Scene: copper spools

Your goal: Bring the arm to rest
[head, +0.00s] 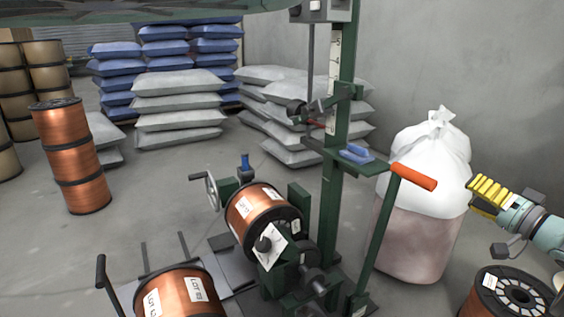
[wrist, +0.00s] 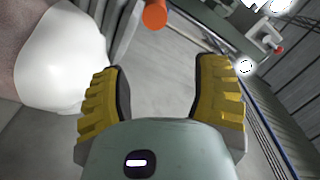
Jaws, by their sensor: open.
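My gripper (head: 487,195) is at the right edge of the head view, with yellow ribbed fingers on a pale teal arm. It is beside the white bag and to the right of the orange handle (head: 414,177) of the green machine frame. In the wrist view my gripper (wrist: 160,90) shows its two yellow fingers spread wide. Nothing is between them but grey floor further off. The orange handle also shows in the wrist view (wrist: 155,14), beyond the fingertips.
A white bag (head: 431,160) stands behind my gripper. Copper spools sit on the machine (head: 258,212), at front left (head: 172,295) and lower right (head: 500,295). A green post (head: 338,150) rises mid-view. Stacked sacks (head: 178,105) and a copper spool stack (head: 72,155) stand behind.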

